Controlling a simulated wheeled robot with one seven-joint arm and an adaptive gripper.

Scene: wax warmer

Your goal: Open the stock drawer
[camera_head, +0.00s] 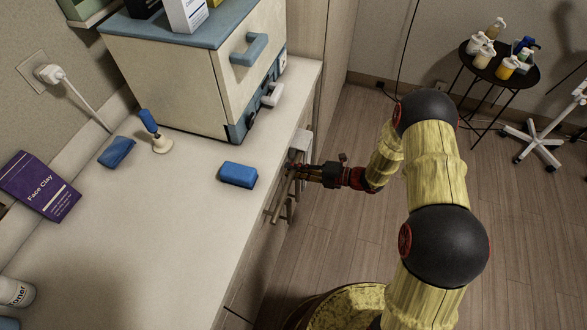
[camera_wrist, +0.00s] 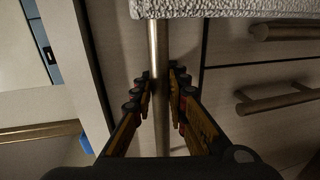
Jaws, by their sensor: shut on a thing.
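My gripper (camera_wrist: 160,80) is shut on a metal bar handle (camera_wrist: 158,48), with one finger on each side of it. The bar runs upright in the wrist view against pale cabinet fronts. In the head view, my gripper (camera_head: 296,171) is at the cabinet front, just off the counter's right edge. Two more bar handles, an upper one (camera_wrist: 288,31) and a lower one (camera_wrist: 274,99), are on drawer fronts to the right in the wrist view. I see no open gap at these fronts. No label shows which is the stock drawer.
A pale textured cloth-like thing (camera_wrist: 235,8) lies close above the fingers. The counter (camera_head: 165,235) holds a blue block (camera_head: 238,174) and a blue-and-cream cabinet (camera_head: 180,75). A black side table (camera_head: 490,68) stands far right.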

